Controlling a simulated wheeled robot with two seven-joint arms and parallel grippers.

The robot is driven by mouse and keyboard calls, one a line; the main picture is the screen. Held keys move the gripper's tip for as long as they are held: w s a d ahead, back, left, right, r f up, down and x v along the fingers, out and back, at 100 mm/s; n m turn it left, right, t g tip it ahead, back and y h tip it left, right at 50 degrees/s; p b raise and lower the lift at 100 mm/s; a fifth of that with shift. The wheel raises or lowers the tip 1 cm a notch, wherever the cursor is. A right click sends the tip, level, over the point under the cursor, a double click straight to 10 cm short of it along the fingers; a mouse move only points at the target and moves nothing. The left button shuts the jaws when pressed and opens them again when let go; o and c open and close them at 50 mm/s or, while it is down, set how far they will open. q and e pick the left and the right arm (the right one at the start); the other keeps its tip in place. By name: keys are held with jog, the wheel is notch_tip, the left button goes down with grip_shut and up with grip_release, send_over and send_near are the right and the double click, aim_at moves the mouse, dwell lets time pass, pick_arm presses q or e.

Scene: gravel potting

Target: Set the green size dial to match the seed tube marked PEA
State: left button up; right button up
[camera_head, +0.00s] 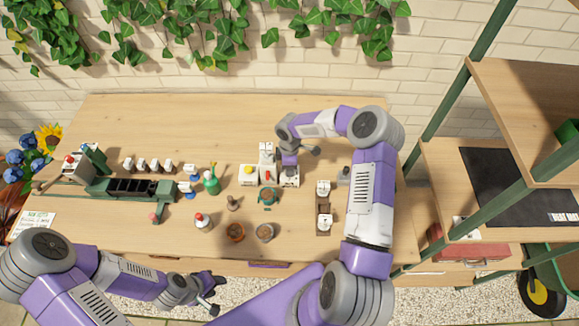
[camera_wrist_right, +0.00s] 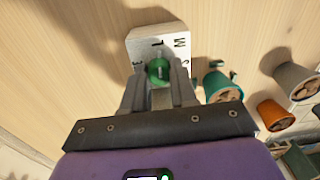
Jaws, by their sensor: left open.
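The green size dial (camera_wrist_right: 158,70) sits on a white box (camera_wrist_right: 142,42) with black letters around it; L, M and S are readable and another is partly hidden. A pale line on the dial runs roughly towards L. My right gripper (camera_wrist_right: 160,82) has a finger on each side of the dial and appears shut on it. In the head view this gripper (camera_head: 289,161) is above the white box (camera_head: 290,182) and hides the dial. My left gripper (camera_head: 214,292) is open and empty in front of the table. No mark reading PEA is legible.
Several small white-labelled items (camera_head: 154,165) stand in a row at the left, behind a green machine (camera_head: 132,189). A written card (camera_head: 37,222) lies at the left edge.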

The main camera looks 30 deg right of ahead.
grip_shut()
jog(key=shift+n, duration=0.7)
jog(key=o, duration=0.7)
grip_release()
notch_tip(320, 180, up, 8)
jog(key=shift+w+f, duration=0.1)
jog(key=shift+f, duration=0.1)
